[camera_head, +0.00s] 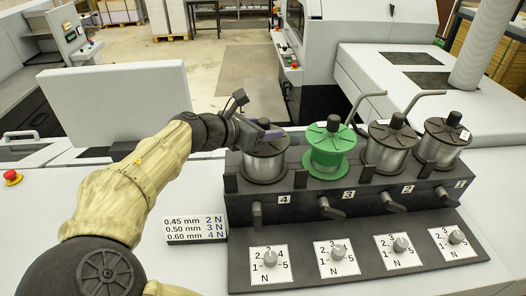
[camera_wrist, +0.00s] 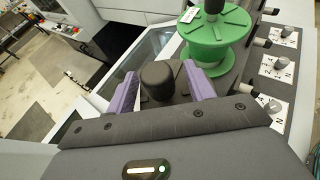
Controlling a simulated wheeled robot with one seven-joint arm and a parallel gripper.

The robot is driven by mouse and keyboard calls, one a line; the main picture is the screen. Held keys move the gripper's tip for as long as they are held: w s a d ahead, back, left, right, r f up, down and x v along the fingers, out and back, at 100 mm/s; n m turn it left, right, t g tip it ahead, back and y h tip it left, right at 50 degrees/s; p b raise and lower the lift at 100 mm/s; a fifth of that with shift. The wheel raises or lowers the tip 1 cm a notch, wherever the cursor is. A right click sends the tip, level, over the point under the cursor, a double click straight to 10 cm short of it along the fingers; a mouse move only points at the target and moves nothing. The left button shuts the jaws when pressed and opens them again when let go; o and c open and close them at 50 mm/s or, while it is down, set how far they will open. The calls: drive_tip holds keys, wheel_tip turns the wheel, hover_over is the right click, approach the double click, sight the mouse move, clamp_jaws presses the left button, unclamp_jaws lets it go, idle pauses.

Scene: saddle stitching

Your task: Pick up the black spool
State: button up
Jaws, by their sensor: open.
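A dark, blackish spool (camera_head: 264,168) wound with silvery wire stands upright at position 4 of the black rack (camera_head: 345,205). My gripper (camera_head: 258,132) is at the top of this spool. In the wrist view, the spool's black knob (camera_wrist: 157,78) stands between the two purple fingers of my open gripper (camera_wrist: 160,92). The fingers appear slightly apart from the knob on both sides. The spool's body is mostly hidden by my gripper in the wrist view. Two other dark-flanged spools stand at positions 2 (camera_head: 391,152) and 1 (camera_head: 442,146).
A green spool (camera_head: 329,148) stands at position 3, close beside my gripper; it also shows in the wrist view (camera_wrist: 216,38). Dial plates (camera_head: 270,262) line the rack's front. A white label block (camera_head: 196,229) lies left of the rack. The white surface at left is mostly clear.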

clamp_jaws()
idle(0.3)
idle(1.1)
drive_tip(key=shift+r, duration=0.2)
drive_tip(key=shift+w, duration=0.15)
